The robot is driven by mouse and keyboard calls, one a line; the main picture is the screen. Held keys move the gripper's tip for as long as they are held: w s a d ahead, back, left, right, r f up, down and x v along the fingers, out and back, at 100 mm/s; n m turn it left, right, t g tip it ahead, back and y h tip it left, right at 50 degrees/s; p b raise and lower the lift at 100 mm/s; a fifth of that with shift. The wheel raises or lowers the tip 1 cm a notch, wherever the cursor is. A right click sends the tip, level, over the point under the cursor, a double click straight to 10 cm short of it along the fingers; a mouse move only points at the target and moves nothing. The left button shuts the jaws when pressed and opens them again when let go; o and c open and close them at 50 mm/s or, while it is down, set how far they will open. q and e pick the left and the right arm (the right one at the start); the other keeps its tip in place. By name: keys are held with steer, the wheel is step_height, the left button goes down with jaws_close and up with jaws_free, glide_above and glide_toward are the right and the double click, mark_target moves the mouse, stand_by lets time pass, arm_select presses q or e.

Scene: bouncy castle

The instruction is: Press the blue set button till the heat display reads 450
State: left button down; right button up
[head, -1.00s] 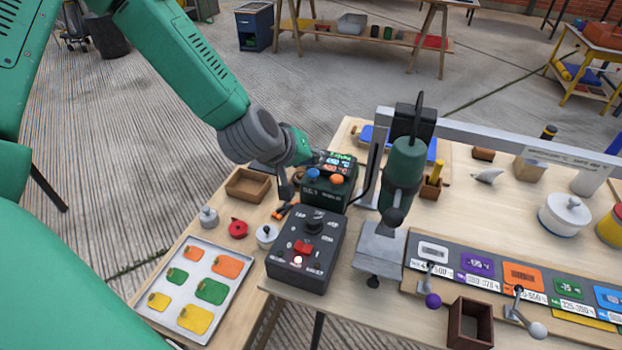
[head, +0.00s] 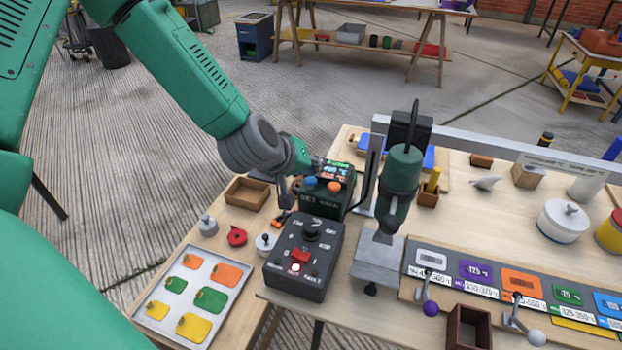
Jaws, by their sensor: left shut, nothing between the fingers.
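The heat control box (head: 322,203) is dark green and stands on the bench left of the green press. The blue set button (head: 310,183) sits on its top beside an orange button (head: 334,186). The lit display (head: 335,172) lies behind the buttons with green and orange characters, too small to read surely. My left gripper (head: 314,166) is shut and empty, at the box just behind the blue button. Part of the gripper is hidden by its own wrist, and I cannot tell if it touches the button. My right gripper is not in view.
A black switch box (head: 303,260) with a red rocker stands in front. The green press (head: 401,170) rises close on the right, with a cable beside the control box. A tray of coloured tags (head: 215,262) and a small wooden box (head: 247,193) are left.

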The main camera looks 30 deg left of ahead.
arm_select(q)
steer(key=shift+d, duration=0.1)
steer(key=shift+a, duration=0.2)
steer(key=shift+a+f, duration=0.2)
steer(key=shift+f, duration=0.15)
steer(key=shift+d, duration=0.2)
steer(key=shift+a+f+b, duration=0.1)
steer(key=shift+f+b, duration=0.6)
steer(key=shift+f, duration=0.1)
stand_by(0.6)
steer(key=shift+s, duration=0.1)
steer(key=shift+r+p, duration=1.15)
steer(key=shift+r, duration=0.1)
